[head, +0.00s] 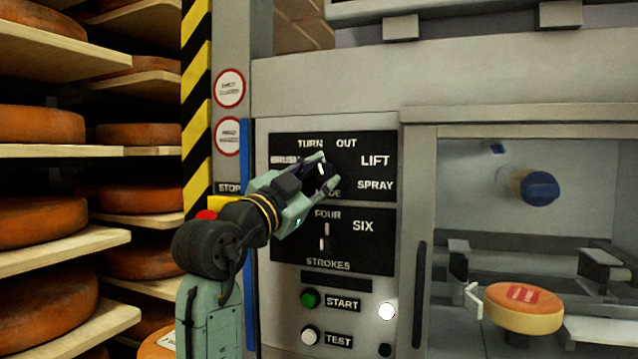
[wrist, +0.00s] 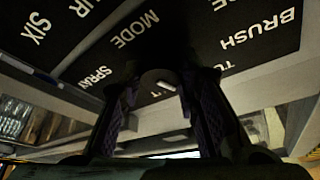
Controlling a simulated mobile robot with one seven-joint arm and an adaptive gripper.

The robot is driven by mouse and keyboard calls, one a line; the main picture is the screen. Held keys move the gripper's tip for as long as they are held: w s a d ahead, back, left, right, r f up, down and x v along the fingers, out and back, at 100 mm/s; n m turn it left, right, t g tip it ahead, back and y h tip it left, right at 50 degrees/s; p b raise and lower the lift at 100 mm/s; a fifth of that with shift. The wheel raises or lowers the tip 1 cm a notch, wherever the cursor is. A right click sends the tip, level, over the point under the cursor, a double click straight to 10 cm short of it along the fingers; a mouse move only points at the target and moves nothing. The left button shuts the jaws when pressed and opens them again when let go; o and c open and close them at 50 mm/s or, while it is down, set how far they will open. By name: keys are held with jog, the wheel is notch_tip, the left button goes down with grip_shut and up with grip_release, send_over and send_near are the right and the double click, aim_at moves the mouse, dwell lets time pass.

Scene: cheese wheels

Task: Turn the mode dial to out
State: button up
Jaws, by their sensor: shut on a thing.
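The mode dial (head: 321,169) is a dark knob with a white pointer mark on the upper black panel (head: 376,144). The labels BRUSH, TURN, OUT, LIFT and SPRAY surround it. My gripper (head: 328,172) is shut on the dial, one finger above and one below it. The fingers partly hide the dial, the BRUSH label and the MODE label. The pointer leans up toward TURN, though its exact setting is hard to tell. In the wrist view the dial's end (wrist: 160,79) shows between the two dark finger pads.
Below is the strokes selector (head: 324,243) with FOUR and SIX. Lower are the green start button (head: 310,299) and the test button (head: 310,336). A red button (head: 206,214) is left of my arm. Cheese shelves (head: 60,150) stand left; a machine chamber (head: 530,220) with a cheese wheel (head: 523,310) is right.

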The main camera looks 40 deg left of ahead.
jog(key=m, duration=0.2)
jog(key=m+g+h, duration=0.1)
jog(key=m, duration=0.1)
jog(key=m+h+p, duration=0.1)
jog(key=m, duration=0.1)
jog(key=shift+a+r+m+g, duration=0.1)
jog(key=shift+r+m+g, duration=0.2)
jog(key=shift+g, duration=0.1)
jog(key=shift+m+g+h+p, duration=0.35)
jog(key=shift+m+g, duration=0.15)
jog(key=shift+m, duration=1)
jog(key=shift+f, duration=0.1)
jog(key=o, duration=1.1)
jog(key=shift+o, duration=0.2)
jog(key=shift+s, duration=0.1)
jog(key=s+a, duration=0.1)
jog(key=s, duration=1)
jog(key=shift+s+a+f, duration=0.4)
jog(key=shift+f, duration=0.05)
